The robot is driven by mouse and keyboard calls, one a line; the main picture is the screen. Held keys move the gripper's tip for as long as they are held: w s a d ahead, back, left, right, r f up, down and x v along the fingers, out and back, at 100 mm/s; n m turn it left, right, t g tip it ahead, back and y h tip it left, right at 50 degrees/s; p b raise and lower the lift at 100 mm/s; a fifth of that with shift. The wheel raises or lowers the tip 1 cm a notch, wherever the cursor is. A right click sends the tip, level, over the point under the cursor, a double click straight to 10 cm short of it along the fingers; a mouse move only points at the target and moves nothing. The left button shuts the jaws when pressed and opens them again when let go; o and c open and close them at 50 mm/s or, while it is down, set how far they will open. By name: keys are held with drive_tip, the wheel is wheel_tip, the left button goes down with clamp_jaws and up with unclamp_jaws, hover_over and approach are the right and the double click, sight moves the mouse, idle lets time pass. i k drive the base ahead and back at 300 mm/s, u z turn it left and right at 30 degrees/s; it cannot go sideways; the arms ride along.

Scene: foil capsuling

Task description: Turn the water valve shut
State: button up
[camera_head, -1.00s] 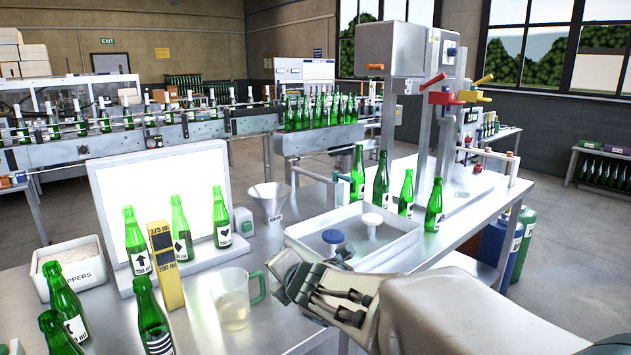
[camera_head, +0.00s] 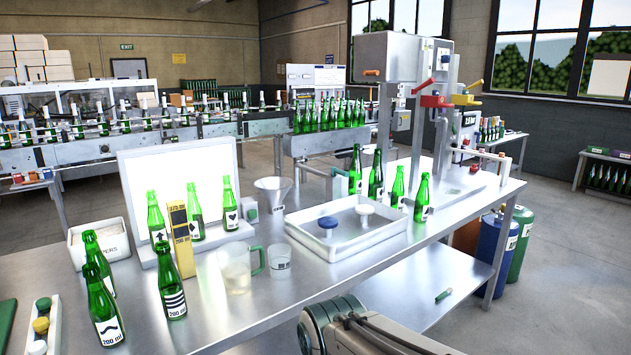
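The filling machine (camera_head: 388,60) stands at the back right of the steel table. It carries a red lever (camera_head: 422,86), a red block-like handle (camera_head: 437,101), yellow handles (camera_head: 465,99) and a small orange handle (camera_head: 371,72). I cannot read a label that tells which one is the water valve.
Green bottles (camera_head: 375,178) stand by a white tray (camera_head: 345,238) with a blue and a white stopper. A jug (camera_head: 237,268), a small cup (camera_head: 280,257), a funnel (camera_head: 272,195) and a light panel (camera_head: 180,185) stand on the table. Gas cylinders (camera_head: 492,255) stand at the right.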

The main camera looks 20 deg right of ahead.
sight(334, 171)
drive_tip(key=z, duration=1)
drive_tip(key=i, duration=1.25)
drive_tip(key=u, duration=0.75)
